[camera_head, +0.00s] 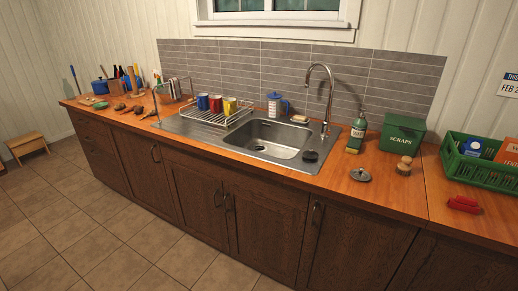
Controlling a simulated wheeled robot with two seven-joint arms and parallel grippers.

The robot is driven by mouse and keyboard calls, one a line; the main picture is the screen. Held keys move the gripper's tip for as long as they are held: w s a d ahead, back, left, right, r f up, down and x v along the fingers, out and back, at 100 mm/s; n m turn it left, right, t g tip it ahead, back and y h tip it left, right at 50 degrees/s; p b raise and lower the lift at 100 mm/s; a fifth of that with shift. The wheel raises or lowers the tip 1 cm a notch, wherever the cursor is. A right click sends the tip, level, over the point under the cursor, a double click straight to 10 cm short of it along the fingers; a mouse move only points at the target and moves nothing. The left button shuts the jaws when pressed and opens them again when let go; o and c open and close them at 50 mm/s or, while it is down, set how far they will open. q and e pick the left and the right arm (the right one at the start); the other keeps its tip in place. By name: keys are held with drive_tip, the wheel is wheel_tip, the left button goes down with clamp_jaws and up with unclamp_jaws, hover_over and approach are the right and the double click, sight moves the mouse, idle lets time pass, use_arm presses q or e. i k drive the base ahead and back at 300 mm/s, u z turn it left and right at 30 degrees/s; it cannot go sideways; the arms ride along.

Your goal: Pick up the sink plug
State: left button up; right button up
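Two small round things near the sink (235,137) could be the sink plug, and I cannot tell which it is. One is a dark disc (310,156) on the steel at the right front of the basin. The other is a grey disc with a raised middle (361,175) on the wooden counter, right of the sink. Both look free and uncovered. Neither of my grippers shows in this view.
A green soap bottle (356,134), a green scraps bin (402,134), a wooden brush (404,166) and a green crate (480,160) stand on the right counter. A red item (464,204) lies near its front. A tall tap (329,98) rises behind the basin.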

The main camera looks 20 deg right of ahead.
sight(310, 154)
drive_tip(key=u, duration=0.45)
drive_tip(key=i, duration=1.4)
drive_tip(key=z, duration=0.65)
